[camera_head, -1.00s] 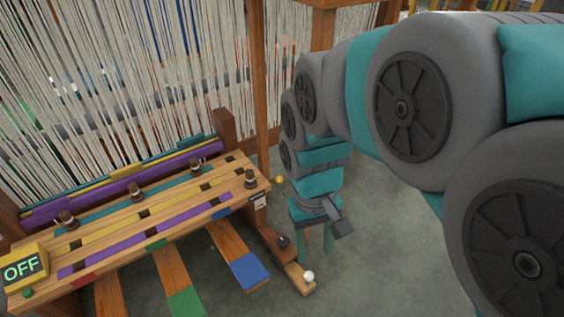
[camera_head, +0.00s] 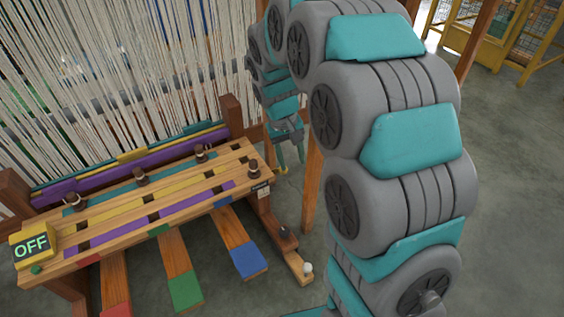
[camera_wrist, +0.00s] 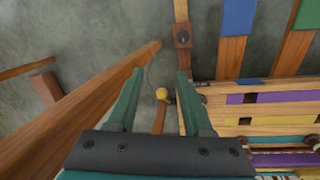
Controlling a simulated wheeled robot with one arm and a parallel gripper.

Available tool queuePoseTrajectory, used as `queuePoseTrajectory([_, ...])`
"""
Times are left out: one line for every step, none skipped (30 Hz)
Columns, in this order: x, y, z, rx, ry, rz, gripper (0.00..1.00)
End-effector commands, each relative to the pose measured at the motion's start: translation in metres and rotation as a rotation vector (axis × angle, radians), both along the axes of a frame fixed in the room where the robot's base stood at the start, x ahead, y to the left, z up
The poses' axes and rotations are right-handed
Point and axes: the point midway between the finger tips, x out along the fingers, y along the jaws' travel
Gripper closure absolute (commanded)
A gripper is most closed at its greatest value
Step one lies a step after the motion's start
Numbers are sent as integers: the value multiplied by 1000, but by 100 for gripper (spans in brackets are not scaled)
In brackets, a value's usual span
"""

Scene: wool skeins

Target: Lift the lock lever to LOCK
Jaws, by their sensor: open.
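A small yellow ball knob (camera_head: 283,171) sticks out at the right end of the wooden bench, beside a small label (camera_head: 261,191); it looks like the end of the lock lever. The label's writing is too small to read. In the wrist view the yellow knob (camera_wrist: 161,93) appears between my two teal fingers. My gripper (camera_wrist: 158,75) is open and empty. In the head view my gripper (camera_head: 290,157) points down just above the knob; I cannot tell whether the fingers touch it. The lever's shaft is mostly hidden.
The wooden bench (camera_head: 110,253) carries pegs and coloured strips, with an OFF display (camera_head: 31,246) at its left end. Wooden posts (camera_head: 312,180) stand close to my arm. A wooden bar with a white ball (camera_head: 307,268) juts forward. Coloured pedals (camera_head: 248,262) lie below. White threads hang behind.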

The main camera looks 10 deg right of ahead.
Motion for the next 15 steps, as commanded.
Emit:
queuePoseTrajectory([16,3,-9,-9,0,6,49])
queuePoseTrajectory([25,4,-13,-12,-4,9,49])
queuePoseTrajectory([37,6,-19,-18,-13,12,49])
queuePoseTrajectory([46,7,-24,-22,-15,14,49])
queuePoseTrajectory([53,8,-30,-27,-16,17,49])
queuePoseTrajectory([64,10,-36,-33,-22,20,49])
queuePoseTrajectory([72,11,-41,-36,-25,22,49])
queuePoseTrajectory([79,13,-46,-40,-30,24,49])
queuePoseTrajectory([88,14,-51,-45,-35,27,49])
queuePoseTrajectory([93,15,-56,-49,-38,29,49])
queuePoseTrajectory([98,16,-60,-52,-39,31,49])
queuePoseTrajectory([104,17,-65,-55,-43,33,49])
queuePoseTrajectory([108,18,-68,-56,-46,34,49])
queuePoseTrajectory([111,19,-70,-58,-50,35,49])
queuePoseTrajectory([115,19,-72,-60,-54,36,49])
